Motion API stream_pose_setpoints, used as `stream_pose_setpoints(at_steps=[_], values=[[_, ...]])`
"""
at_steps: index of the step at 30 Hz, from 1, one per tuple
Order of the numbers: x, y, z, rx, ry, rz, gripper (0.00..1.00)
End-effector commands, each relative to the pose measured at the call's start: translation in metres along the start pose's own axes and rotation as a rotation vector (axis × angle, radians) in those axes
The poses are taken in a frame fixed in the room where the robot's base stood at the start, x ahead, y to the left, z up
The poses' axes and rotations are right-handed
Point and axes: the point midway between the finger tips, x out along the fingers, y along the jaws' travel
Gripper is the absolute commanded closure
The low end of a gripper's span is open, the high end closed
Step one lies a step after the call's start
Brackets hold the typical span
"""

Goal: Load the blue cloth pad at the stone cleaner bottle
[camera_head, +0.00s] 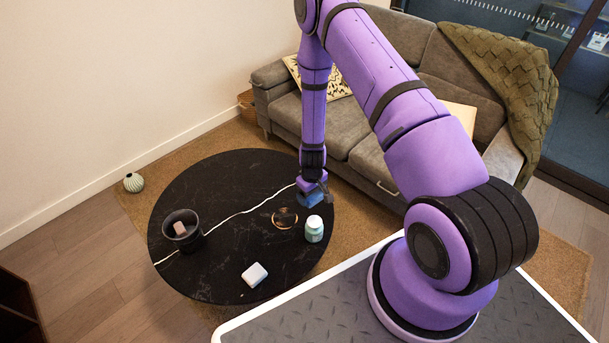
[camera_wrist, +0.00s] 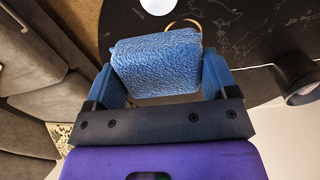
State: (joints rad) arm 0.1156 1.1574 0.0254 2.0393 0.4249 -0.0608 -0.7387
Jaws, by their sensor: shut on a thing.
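My gripper (camera_head: 315,199) hangs above the far right part of the round black table (camera_head: 225,170). It is shut on the blue cloth pad (camera_wrist: 158,62), which fills the space between the two blue fingers in the wrist view. In the head view the pad (camera_head: 310,198) is a small blue patch under my gripper. The stone cleaner bottle (camera_head: 314,229), taken to be the pale teal one with a white cap, stands upright on the table, just nearer the camera than the pad and apart from it. Its white cap also shows in the wrist view (camera_wrist: 159,4).
A thin gold ring-like item (camera_head: 285,218) lies left of the bottle. A dark pot (camera_head: 183,230) with a pinkish block (camera_head: 181,228) inside stands at the table's left. A white block (camera_head: 254,275) lies near the front edge. A grey sofa (camera_head: 330,127) stands behind.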

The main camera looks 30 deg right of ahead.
Motion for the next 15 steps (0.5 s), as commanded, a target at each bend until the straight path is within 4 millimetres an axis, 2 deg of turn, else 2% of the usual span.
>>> stream_pose_setpoints(at_steps=[3,6,15], values=[[0.023,-0.001,0.013,-0.017,-0.002,-0.003,0.40],[0.033,-0.002,0.019,-0.028,0.000,-0.003,0.40],[0.050,-0.002,0.023,-0.036,0.001,-0.002,0.40]])
